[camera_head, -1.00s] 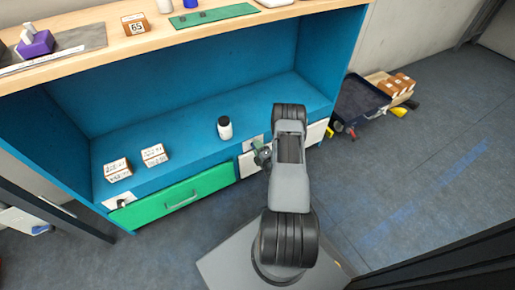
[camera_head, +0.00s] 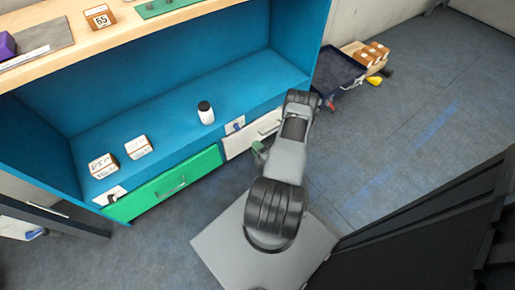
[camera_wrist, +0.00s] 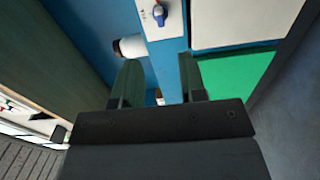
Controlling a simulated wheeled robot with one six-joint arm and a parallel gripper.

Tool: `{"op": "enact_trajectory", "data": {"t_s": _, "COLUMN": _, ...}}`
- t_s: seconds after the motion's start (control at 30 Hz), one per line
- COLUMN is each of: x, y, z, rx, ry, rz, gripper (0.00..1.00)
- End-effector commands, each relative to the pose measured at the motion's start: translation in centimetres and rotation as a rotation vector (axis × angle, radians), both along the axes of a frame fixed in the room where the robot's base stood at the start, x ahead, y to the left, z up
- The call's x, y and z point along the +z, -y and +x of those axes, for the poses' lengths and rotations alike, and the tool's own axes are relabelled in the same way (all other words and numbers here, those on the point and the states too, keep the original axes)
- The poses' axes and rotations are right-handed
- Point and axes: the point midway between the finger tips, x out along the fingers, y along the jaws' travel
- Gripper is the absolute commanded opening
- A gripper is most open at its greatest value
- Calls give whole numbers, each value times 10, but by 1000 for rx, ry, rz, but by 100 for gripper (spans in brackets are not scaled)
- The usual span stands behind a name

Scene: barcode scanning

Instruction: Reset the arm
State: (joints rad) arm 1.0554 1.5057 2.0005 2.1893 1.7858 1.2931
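A blue shelf (camera_head: 165,112) holds a white bottle (camera_head: 206,115) with a black cap and two white-and-brown boxes (camera_head: 138,147) (camera_head: 103,166). Below are a green drawer (camera_head: 150,195) and a white drawer (camera_head: 240,143). A dark cart (camera_head: 338,72) stands right.

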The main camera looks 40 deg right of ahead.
Motion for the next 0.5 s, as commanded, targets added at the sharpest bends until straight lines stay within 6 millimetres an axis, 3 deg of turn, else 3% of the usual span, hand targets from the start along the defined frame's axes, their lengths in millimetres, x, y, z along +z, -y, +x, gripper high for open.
{"op": "enact_trajectory", "data": {"t_s": 0.5, "x": 0, "y": -1, "z": -8, "rx": 0, "ry": 1, "rz": -1, "gripper": 38}}
